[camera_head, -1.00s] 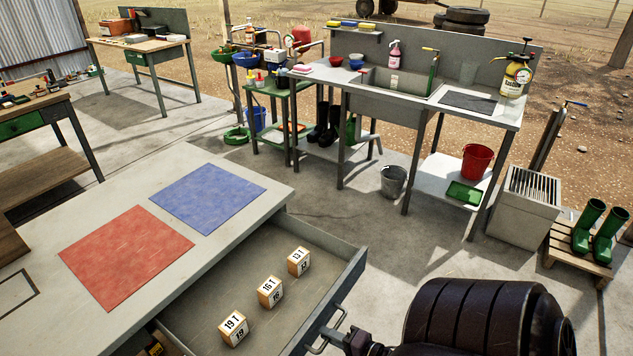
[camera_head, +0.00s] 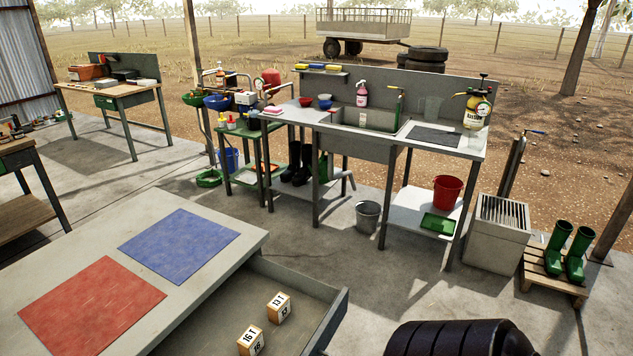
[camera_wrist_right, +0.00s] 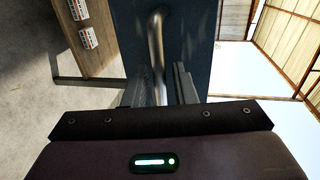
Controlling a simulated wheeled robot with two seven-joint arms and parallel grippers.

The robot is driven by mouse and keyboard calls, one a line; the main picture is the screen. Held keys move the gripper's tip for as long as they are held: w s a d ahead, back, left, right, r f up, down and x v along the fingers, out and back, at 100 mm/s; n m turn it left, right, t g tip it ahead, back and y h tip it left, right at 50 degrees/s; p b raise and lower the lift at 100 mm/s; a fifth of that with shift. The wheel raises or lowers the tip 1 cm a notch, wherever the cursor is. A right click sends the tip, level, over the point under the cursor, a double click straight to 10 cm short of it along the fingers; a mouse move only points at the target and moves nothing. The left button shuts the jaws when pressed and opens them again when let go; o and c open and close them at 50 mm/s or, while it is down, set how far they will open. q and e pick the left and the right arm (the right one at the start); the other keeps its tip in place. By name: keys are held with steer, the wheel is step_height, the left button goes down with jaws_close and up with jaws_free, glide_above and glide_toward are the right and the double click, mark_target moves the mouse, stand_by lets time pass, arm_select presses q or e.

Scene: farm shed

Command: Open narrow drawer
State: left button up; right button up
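An open drawer (camera_head: 314,290) sticks out from the right side of the grey-topped table (camera_head: 235,245) in the head view. Two numbered wooden blocks, 13 T (camera_head: 279,308) and 16 T (camera_head: 251,340), show inside it. In the right wrist view the dark drawer front (camera_wrist_right: 190,35) fills the upper middle, with its curved metal handle (camera_wrist_right: 156,45). My right gripper (camera_wrist_right: 166,88) has its fingers either side of the handle and looks closed on it; the exact contact is hard to see. My left gripper is not in view.
A red mat (camera_head: 90,305) and a blue mat (camera_head: 180,243) lie on the tabletop. Beyond the open floor stand a sink bench (camera_head: 340,130), a grey bucket (camera_head: 368,216) and green boots on a pallet (camera_head: 553,275).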

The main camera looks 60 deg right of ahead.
steer(key=b+v, duration=0.1)
steer(key=v, duration=0.6)
steer(key=shift+s, duration=0.3)
steer(key=s+a+f+n+g, duration=0.2)
steer(key=a+f+n+g, duration=0.3)
steer(key=f, duration=0.6)
steer(key=s+a+f+n+g, duration=0.2)
steer(key=a+f+n+g, duration=0.15)
steer(key=a+f, duration=0.65)
steer(key=s+a+f+n+g+h, duration=0.1)
steer(key=s+a+f+n+g, duration=0.1)
steer(key=s+f+n+g, duration=0.4)
step_height(320, 180, down, 4)
steer(key=s+n, duration=0.2)
steer(key=n, duration=0.3)
steer(key=shift+s, duration=0.25)
